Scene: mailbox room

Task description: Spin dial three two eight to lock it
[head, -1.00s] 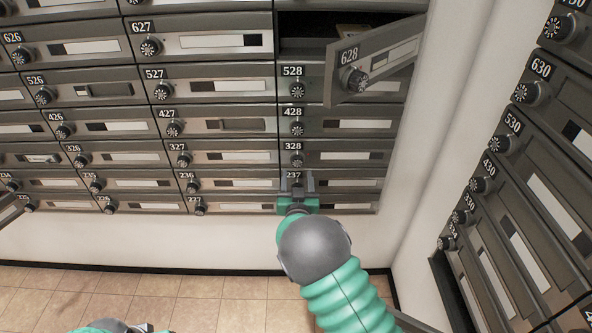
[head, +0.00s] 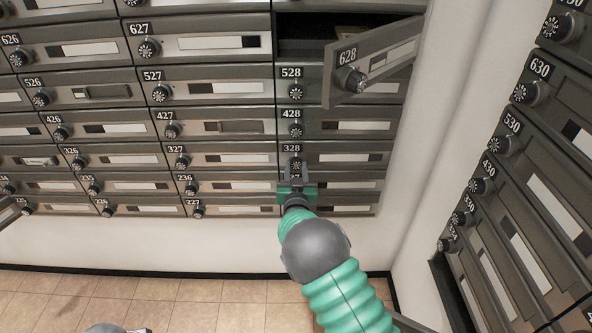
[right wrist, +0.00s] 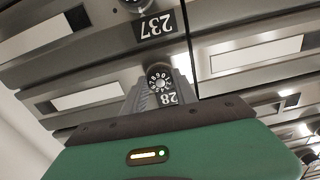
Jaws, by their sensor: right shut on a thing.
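The mailbox door numbered 328 (head: 330,158) is in the right column of the wall in the head view and sits flush. My right gripper (head: 296,168) is at its dial. In the right wrist view the dial of 328 (right wrist: 159,82), a black round knob with white marks, sits between the fingertips of my right gripper (right wrist: 160,90). The fingers are shut on it, and they partly cover the number plate, which reads "28". At the bottom edge of the head view a grey and white part of my left arm shows, but its jaws are out of sight.
The door 628 (head: 376,63) hangs open above, in front of a dark compartment. The dial of 428 (head: 295,131) is just above, and door 237 (right wrist: 100,75) is directly below 328. A white wall and another mailbox bank (head: 530,160) stand to the right.

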